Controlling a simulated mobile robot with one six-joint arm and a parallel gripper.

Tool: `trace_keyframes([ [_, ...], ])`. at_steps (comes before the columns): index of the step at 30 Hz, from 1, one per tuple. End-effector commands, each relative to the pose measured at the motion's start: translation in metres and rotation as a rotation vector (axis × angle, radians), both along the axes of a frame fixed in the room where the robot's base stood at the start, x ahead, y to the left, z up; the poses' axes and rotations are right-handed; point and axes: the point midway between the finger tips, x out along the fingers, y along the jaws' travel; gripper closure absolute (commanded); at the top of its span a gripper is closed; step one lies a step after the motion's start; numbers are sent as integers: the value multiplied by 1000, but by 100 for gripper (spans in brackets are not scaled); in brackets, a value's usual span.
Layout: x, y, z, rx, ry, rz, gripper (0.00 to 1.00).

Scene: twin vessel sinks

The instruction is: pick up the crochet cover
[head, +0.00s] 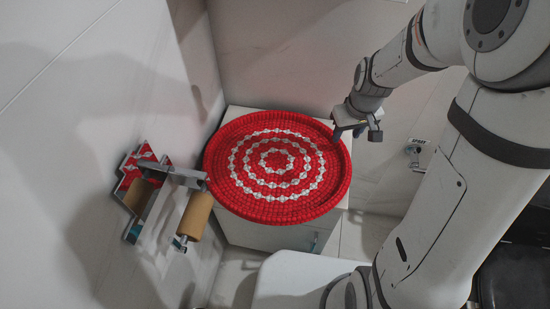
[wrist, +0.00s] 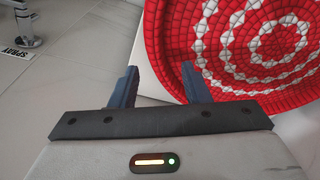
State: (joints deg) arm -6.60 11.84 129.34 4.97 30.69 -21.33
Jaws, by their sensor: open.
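The crochet cover (head: 277,160) is a round red piece with white patterned rings and a raised rim. It lies on top of a white cabinet (head: 262,236) in the head view. My gripper (head: 346,134) is at the cover's upper right edge. In the wrist view the cover (wrist: 262,45) fills the upper right. My gripper (wrist: 158,88) is open there, with its left finger outside the rim and its right finger overlapping the rim in the picture. I cannot tell whether either finger touches the cover. Nothing is held between the fingers.
A wall-mounted paper holder with a brown roll (head: 194,216) is left of the cabinet. A white rounded fixture (head: 300,278) stands below it in the head view. A chrome fitting (wrist: 27,28) and a "SPRAY" label (wrist: 13,55) show in the wrist view.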

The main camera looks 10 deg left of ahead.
Motion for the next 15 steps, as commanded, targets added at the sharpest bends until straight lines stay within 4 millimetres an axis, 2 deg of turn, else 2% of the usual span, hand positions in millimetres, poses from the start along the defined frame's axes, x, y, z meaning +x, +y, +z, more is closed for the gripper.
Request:
trace_keyframes([
  [15,12,3,-61,-1,2,-2,57],
])
